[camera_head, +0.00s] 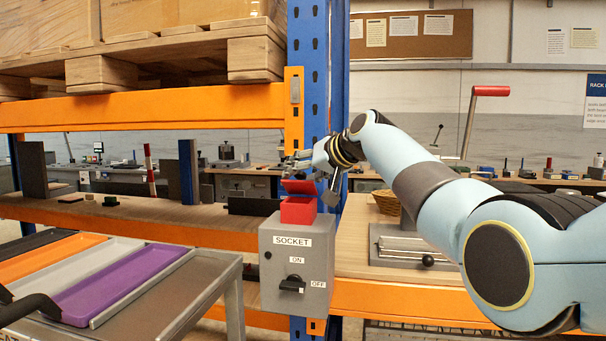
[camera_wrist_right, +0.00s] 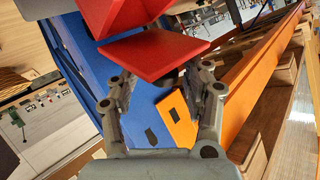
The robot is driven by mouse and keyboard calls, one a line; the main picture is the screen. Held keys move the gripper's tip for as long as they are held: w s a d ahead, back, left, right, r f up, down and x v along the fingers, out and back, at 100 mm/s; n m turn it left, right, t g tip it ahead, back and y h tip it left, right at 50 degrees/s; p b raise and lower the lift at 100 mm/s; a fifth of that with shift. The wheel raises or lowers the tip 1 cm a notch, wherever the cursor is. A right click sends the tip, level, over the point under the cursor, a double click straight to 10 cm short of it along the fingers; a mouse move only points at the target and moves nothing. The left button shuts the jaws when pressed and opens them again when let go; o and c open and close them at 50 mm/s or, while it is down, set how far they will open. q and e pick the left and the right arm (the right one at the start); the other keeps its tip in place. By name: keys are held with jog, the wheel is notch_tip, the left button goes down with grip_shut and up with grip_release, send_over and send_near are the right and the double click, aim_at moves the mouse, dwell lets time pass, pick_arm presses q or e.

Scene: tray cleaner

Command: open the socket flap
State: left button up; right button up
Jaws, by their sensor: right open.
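The grey socket box (camera_head: 297,262), labelled SOCKET, ON and OFF, is fixed to the blue rack post. A red socket housing (camera_head: 298,210) sits on its top. The red flap (camera_head: 299,187) stands tilted up above the housing, with a gap between them. In the right wrist view the flap (camera_wrist_right: 155,56) angles away from the red housing (camera_wrist_right: 112,14), joined along one edge. My right gripper (camera_head: 312,170) is open beside and above the flap. In the wrist view its fingers (camera_wrist_right: 163,90) are spread, with the flap just beyond the tips; contact is unclear. My left gripper is not identifiable.
A black rotary switch (camera_head: 292,284) is on the box front. The blue post (camera_head: 308,75) and orange beam (camera_head: 140,108) are close to my right gripper. A cart with coloured trays (camera_head: 120,285) stands at left. A metal fixture (camera_head: 400,245) lies on the right shelf.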

jog(key=shift+a, duration=0.15)
jog(key=v, duration=1.2)
jog(key=shift+c, duration=0.4)
